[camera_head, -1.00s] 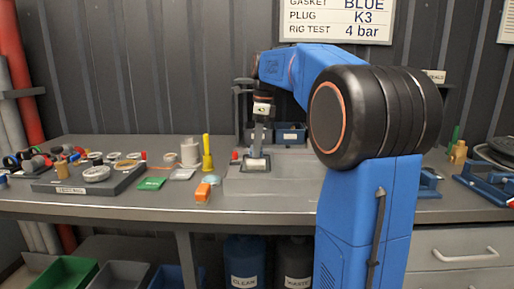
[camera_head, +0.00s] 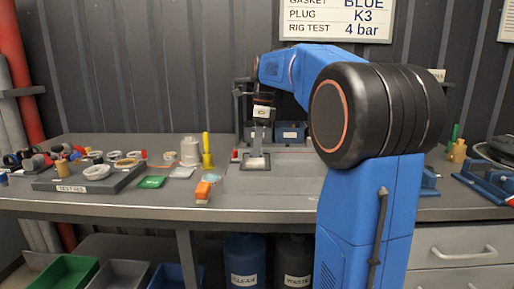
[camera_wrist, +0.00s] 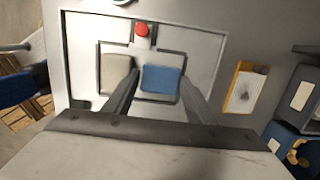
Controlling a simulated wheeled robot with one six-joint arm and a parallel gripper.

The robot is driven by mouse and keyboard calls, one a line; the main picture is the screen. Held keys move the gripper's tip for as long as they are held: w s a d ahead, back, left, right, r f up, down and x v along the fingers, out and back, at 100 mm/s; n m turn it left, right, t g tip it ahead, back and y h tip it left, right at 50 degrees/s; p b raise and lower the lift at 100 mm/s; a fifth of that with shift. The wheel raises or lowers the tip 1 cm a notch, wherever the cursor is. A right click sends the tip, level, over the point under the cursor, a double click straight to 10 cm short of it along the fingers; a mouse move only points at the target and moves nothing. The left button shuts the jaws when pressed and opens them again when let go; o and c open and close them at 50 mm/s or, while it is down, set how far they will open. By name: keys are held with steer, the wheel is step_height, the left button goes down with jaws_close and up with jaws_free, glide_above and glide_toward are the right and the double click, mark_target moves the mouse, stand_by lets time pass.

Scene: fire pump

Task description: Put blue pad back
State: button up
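The blue pad (camera_wrist: 161,79) shows in the wrist view. It lies within the dark outline of a square frame on a light plate (camera_wrist: 212,48), beside a beige pad (camera_wrist: 116,75). My gripper (camera_wrist: 160,82) points down at it, one finger at each side of the blue pad. The fingers stand about a pad's width apart; whether they press on it or are just clear cannot be told. In the head view my gripper (camera_head: 258,150) is low over the grey bench plate (camera_head: 300,180). The blue pad cannot be made out there.
A red knob (camera_wrist: 141,29) stands at the frame's edge.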

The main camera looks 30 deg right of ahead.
steer(key=shift+f, duration=0.3)
step_height(320, 180, up, 13)
steer(key=d, duration=0.1)
steer(key=shift+s+d, duration=0.15)
steer(key=shift+s, duration=0.1)
steer(key=shift+s+r, duration=0.1)
steer(key=shift+s, duration=0.05)
stand_by(0.5)
